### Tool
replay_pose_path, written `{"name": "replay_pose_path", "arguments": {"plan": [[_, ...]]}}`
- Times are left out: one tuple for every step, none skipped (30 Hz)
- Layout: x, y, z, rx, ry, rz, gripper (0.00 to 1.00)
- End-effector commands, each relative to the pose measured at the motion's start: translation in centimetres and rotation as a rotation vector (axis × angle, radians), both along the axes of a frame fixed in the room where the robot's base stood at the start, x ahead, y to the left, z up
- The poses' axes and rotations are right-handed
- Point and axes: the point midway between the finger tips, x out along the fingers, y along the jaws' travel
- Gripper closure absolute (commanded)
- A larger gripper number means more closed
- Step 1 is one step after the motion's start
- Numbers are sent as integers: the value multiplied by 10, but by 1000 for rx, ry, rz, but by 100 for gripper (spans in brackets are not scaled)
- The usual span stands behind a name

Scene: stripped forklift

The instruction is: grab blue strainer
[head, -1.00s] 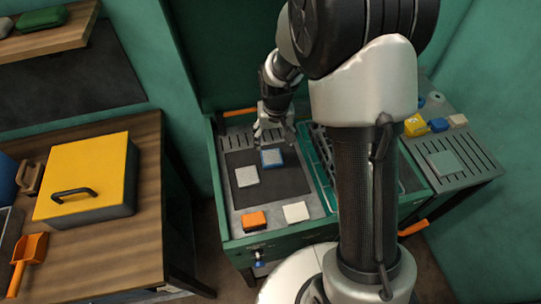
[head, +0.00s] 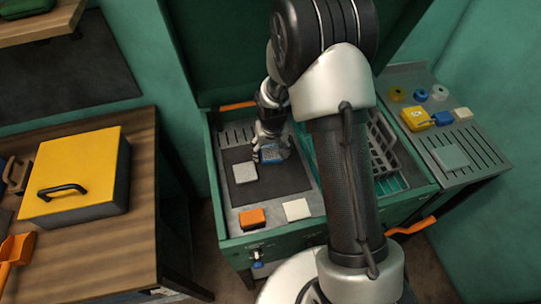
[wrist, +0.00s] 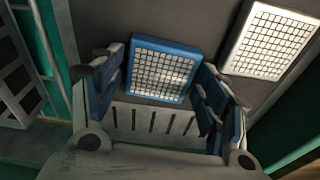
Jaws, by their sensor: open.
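The blue strainer (head: 270,154) is a small square block with a blue frame and a pale grid top. It lies on the dark mat (head: 284,178) in the green bench's tray. In the wrist view the strainer (wrist: 160,72) sits between the spread fingers. My gripper (head: 268,152) is right over it, and it also shows in the wrist view (wrist: 158,80). The fingers are open on either side of the strainer; whether they touch it I cannot tell. In the head view the gripper partly covers the strainer.
A white-grey strainer (head: 245,172) lies close by on the mat, also in the wrist view (wrist: 265,38). An orange block (head: 252,218) and a white block (head: 297,209) sit at the tray's front. A grey rack (head: 382,145) stands to the right. A yellow-lidded box (head: 75,175) is on the left table.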

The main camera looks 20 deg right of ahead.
Motion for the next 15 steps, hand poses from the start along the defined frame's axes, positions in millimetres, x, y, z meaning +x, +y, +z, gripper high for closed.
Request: {"name": "replay_pose_path", "arguments": {"plan": [[0, 0, 1, 0, -1, 0, 32], [0, 0, 1, 0, -1, 0, 32], [0, 0, 1, 0, -1, 0, 32], [0, 0, 1, 0, -1, 0, 32], [0, 0, 2, 0, -1, 0, 34], [0, 0, 2, 0, -1, 0, 36], [0, 0, 2, 0, 0, 0, 38], [0, 0, 2, 0, 0, 0, 40], [0, 0, 2, 0, 0, 0, 43], [0, 0, 2, 0, 0, 0, 45], [0, 0, 2, 0, 0, 0, 47], [0, 0, 1, 0, 0, 0, 50], [0, 0, 1, 0, 0, 0, 52], [0, 0, 1, 0, 0, 0, 54], [0, 0, 1, 0, 0, 0, 56]]}}
